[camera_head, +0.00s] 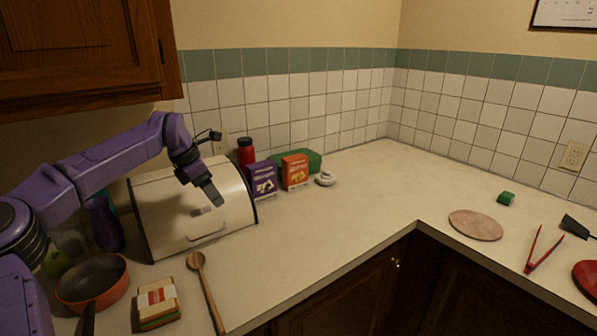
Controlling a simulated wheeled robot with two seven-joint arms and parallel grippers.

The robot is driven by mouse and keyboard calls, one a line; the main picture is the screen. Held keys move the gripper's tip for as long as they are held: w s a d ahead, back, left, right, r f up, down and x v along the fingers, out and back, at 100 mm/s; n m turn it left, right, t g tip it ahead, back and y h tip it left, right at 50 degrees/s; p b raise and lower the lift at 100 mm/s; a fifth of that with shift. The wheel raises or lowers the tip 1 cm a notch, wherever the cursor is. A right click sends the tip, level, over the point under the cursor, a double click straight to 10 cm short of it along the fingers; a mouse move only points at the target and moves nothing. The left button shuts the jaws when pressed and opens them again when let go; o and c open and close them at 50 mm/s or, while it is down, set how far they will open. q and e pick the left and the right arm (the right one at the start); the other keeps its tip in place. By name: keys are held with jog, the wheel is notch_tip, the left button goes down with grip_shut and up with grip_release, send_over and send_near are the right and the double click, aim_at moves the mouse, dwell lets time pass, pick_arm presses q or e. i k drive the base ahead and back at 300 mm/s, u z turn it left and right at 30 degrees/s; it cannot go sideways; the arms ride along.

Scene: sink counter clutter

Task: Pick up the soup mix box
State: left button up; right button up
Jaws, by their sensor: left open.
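Two small upright boxes stand side by side on the counter, a purple box (263,180) and an orange box (295,171). Their print is too small to read surely, so I cannot tell which is the soup mix box. My left gripper (213,196) is open and empty. It points down in front of the cream bread box (165,208), to the left of the purple box and apart from both boxes. My right gripper is not in view.
Behind the boxes are a red bottle (245,153) and a green object (306,160); a white item (325,179) sits to their right. A wooden spoon (206,290), packaged sandwich (157,303) and pan (92,281) lie in front.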

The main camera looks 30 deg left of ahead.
aim_at(294, 167)
jog(key=i, duration=1.35)
